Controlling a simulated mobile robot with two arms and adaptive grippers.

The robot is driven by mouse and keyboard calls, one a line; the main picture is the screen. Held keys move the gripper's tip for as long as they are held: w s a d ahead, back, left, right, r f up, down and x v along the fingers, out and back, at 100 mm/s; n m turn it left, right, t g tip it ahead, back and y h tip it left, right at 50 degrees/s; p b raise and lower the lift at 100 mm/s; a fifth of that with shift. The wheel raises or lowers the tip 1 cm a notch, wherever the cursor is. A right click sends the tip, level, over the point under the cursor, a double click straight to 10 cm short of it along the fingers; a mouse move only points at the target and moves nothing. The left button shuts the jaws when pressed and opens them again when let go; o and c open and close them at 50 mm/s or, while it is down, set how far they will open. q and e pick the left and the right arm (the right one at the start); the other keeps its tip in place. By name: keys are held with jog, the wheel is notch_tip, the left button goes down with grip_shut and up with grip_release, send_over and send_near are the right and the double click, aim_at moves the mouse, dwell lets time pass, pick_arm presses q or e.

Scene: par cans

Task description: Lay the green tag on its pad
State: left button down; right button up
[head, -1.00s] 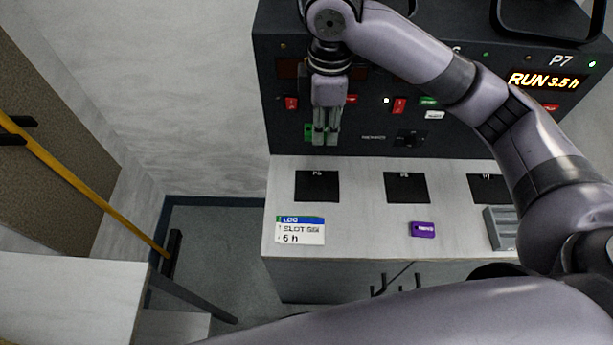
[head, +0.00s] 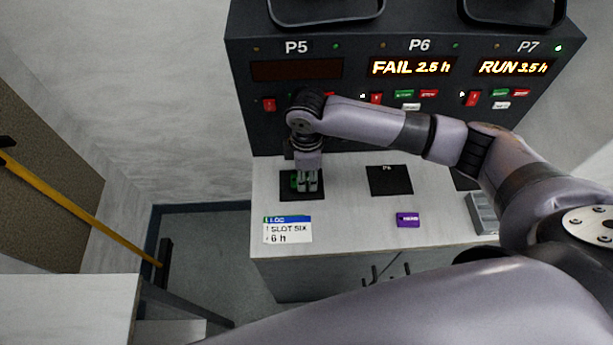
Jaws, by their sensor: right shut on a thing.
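My right gripper (head: 307,185) points down over the black pad (head: 287,195) at the left of the white counter, under the P5 panel. It is shut on the green tag (head: 295,181), which shows as a small green patch beside and between the fingers. The fingers and wrist hide most of the tag. I cannot tell whether the tag touches the pad or is just above it. My left gripper is not in view.
Right of it lie the P6 pad (head: 390,181), a purple tag (head: 408,220) and a grey tray (head: 483,213). A white LOG card (head: 288,230) lies at the counter's front left. The dark panel (head: 350,100) rises behind, P6 reading FAIL 2.6 h.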

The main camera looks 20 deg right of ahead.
jog(key=shift+f, duration=0.8)
jog(key=shift+f, duration=0.15)
jog(key=o, duration=0.9)
jog(key=shift+o, duration=0.2)
notch_tip(320, 180, up, 12)
jog(key=b, duration=0.1)
